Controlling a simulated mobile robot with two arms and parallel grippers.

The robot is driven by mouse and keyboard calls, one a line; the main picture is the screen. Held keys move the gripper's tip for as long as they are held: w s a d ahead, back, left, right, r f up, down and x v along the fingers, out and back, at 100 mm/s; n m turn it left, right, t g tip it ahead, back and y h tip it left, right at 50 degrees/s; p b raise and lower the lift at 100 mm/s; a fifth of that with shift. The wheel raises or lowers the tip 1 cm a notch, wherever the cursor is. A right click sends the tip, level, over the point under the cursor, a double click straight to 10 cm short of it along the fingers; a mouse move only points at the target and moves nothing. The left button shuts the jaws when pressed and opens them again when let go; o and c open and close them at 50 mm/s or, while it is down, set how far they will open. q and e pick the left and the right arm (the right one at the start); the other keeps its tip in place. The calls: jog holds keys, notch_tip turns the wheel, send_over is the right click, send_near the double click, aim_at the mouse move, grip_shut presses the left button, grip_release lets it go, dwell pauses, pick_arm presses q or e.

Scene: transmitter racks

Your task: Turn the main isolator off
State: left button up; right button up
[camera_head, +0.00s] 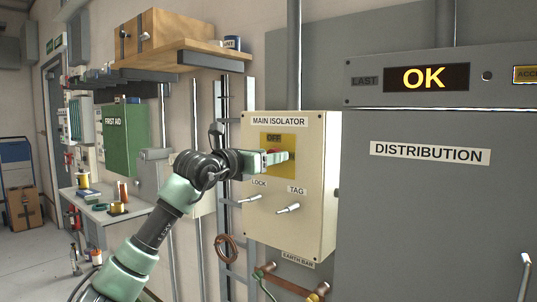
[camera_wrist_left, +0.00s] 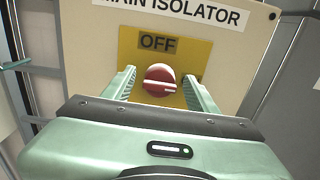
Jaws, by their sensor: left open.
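The main isolator (camera_head: 316,170) is a cream box on the wall, with a yellow plate marked OFF at the top. It also shows in the left wrist view (camera_wrist_left: 250,45). A round red knob (camera_wrist_left: 159,80) with a pale bar across it sits on the yellow plate (camera_wrist_left: 190,52). My left gripper (camera_head: 290,155) is at the front of the plate and hides most of the knob in the head view. In the left wrist view its two fingers (camera_wrist_left: 160,88) are open, one on each side of the knob. I cannot tell whether they touch it. My right gripper is not in view.
Two small levers marked LOCK (camera_head: 249,199) and TAG (camera_head: 288,208) stick out below the plate. A grey distribution cabinet (camera_head: 430,220) stands to the right, with a display reading OK (camera_head: 424,78) above. A shelf (camera_head: 180,56) with a wooden box hangs upper left.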

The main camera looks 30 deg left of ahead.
pick_arm(q)
grip_shut()
jog(key=n+b, duration=0.2)
jog(key=n, duration=0.7)
jog(key=n+b, duration=0.2)
jog(key=n, duration=0.6)
jog(key=shift+a+f+n, duration=0.2)
jog(key=shift+n, duration=0.2)
dwell(0.5)
